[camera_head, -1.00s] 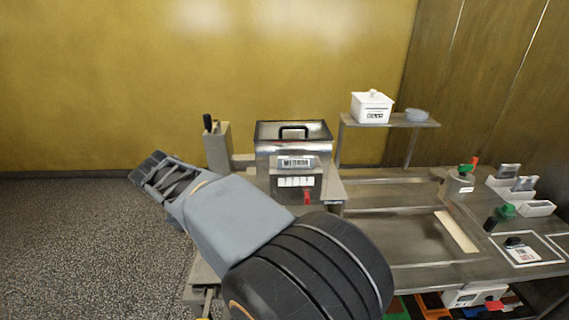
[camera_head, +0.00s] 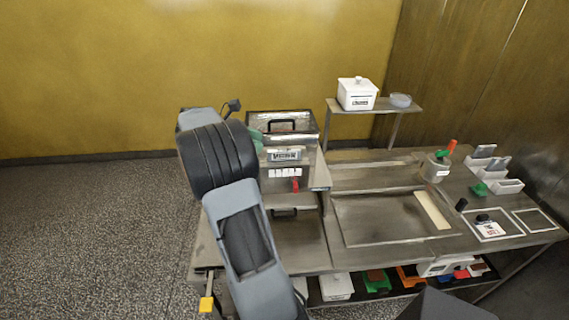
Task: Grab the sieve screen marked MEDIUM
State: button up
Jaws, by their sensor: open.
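A label that seems to read MEDIUM (camera_head: 286,154) is on the front of the metal machine (camera_head: 284,123) with a black top handle. I cannot tell whether a sieve screen sits behind or under that label. No other lettering that reads MEDIUM is legible. My arm rises from the bottom, left of centre, and stands in front of the machine's left side. My gripper's fingers do not show; the arm's far end is turned away. A small green patch by the machine's left side is too unclear to name.
A white lidded box (camera_head: 357,94) and a clear dish (camera_head: 400,100) stand on a raised shelf. Several small holders (camera_head: 484,151) and a framed pad (camera_head: 490,227) are at the table's right. Coloured bins (camera_head: 375,281) sit below. The table's recessed middle (camera_head: 385,215) is mostly clear.

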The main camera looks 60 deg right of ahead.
aim_at(281, 150)
jog(key=shift+f+p+x, duration=0.1)
jog(key=shift+p+x, duration=0.35)
jog(key=shift+x, duration=1.45)
jog(key=shift+f+p+x, duration=0.15)
jog(key=shift+p+x, duration=0.3)
jog(key=shift+x, duration=1.45)
jog(key=shift+w, duration=0.15)
jog(key=shift+c, duration=0.2)
grip_shut()
